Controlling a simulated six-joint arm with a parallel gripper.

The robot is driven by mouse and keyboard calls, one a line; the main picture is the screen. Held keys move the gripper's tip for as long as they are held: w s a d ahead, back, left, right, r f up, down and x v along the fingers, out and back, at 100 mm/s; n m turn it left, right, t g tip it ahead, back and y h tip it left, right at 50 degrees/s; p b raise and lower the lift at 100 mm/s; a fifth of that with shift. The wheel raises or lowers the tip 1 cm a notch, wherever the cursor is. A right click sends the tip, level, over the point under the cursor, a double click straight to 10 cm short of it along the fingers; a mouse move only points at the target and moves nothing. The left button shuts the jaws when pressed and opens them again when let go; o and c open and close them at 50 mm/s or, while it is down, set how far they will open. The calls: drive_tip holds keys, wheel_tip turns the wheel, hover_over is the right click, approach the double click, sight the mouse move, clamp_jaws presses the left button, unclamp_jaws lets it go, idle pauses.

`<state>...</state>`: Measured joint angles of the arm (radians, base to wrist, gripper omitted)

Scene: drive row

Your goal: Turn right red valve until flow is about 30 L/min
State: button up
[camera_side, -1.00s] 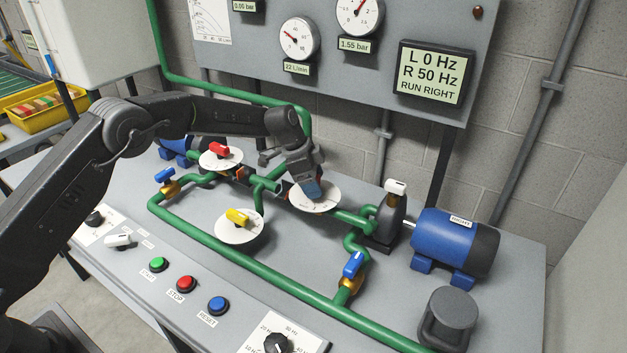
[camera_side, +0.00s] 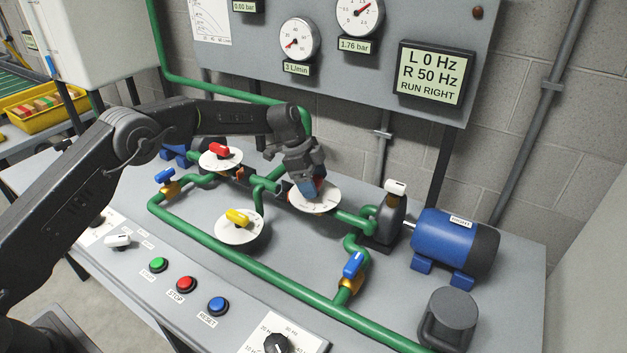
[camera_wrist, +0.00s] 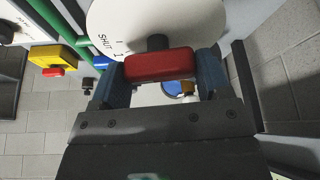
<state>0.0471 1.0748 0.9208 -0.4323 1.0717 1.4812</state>
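The right red valve has a red handle over a white round dial (camera_side: 330,205) in the side view. In the wrist view the red handle (camera_wrist: 160,65) lies between my two blue fingers, which appear to grip its ends; the dial (camera_wrist: 165,18) behind it shows "SHUT" and "1" left of the stem. My gripper (camera_side: 308,190) is down at this valve and hides most of the handle in the side view. The flow display (camera_side: 296,68) reads 3 L/min, and the needle of the flow gauge (camera_side: 299,38) points low left.
Another red valve (camera_side: 219,149) and a yellow valve (camera_side: 238,216) stand left of my gripper. Green pipes (camera_side: 240,262) cross the bench. A blue motor (camera_side: 452,243) stands at the right. The drive display (camera_side: 431,73) reads L 0 Hz, R 50 Hz, RUN RIGHT.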

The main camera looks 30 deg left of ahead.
drive_tip(key=o, duration=0.5)
drive_tip(key=shift+c, duration=0.2)
drive_tip(key=v, duration=1.4)
